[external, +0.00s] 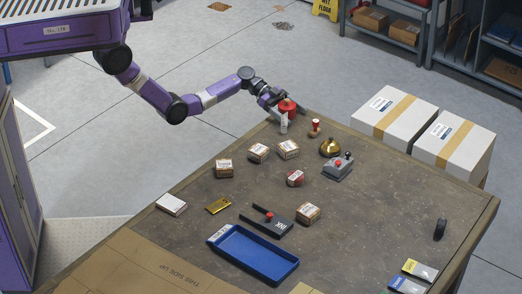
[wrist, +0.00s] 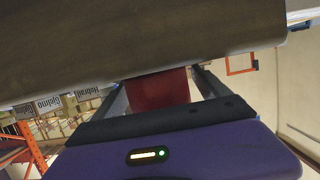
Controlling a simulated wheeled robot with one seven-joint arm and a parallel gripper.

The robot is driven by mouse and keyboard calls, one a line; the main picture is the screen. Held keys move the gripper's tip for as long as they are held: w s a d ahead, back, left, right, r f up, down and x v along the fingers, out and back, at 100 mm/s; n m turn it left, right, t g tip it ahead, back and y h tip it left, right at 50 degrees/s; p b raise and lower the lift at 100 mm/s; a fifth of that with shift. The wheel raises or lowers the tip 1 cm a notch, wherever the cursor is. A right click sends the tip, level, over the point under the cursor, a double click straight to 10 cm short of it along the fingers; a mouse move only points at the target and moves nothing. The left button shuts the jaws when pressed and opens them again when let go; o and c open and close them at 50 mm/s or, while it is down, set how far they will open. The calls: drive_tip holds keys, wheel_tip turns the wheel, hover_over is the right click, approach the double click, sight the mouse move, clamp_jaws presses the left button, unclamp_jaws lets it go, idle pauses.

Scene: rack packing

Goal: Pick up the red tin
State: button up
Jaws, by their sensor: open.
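A red tin (external: 287,105) stands near the far left edge of the table. My gripper (external: 277,101) is at the tin, reaching in from the left, and partly covers it. In the wrist view the red tin (wrist: 158,90) shows between the two fingers of my open gripper (wrist: 160,85). I cannot tell whether either finger touches it. The tin's upper part in the wrist view is cut off by a dark brown surface.
A small white bottle (external: 284,124) stands close in front of the tin, and a small red-topped item (external: 315,127) is to its right. Several small boxes (external: 259,152), a brass bell (external: 330,147) and a blue tray (external: 253,254) are on the table (external: 375,205).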

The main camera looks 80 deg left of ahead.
drive_tip(key=shift+w+d, duration=0.1)
drive_tip(key=shift+c, duration=0.5)
drive_tip(key=c, duration=1.6)
drive_tip(key=shift+r, duration=0.1)
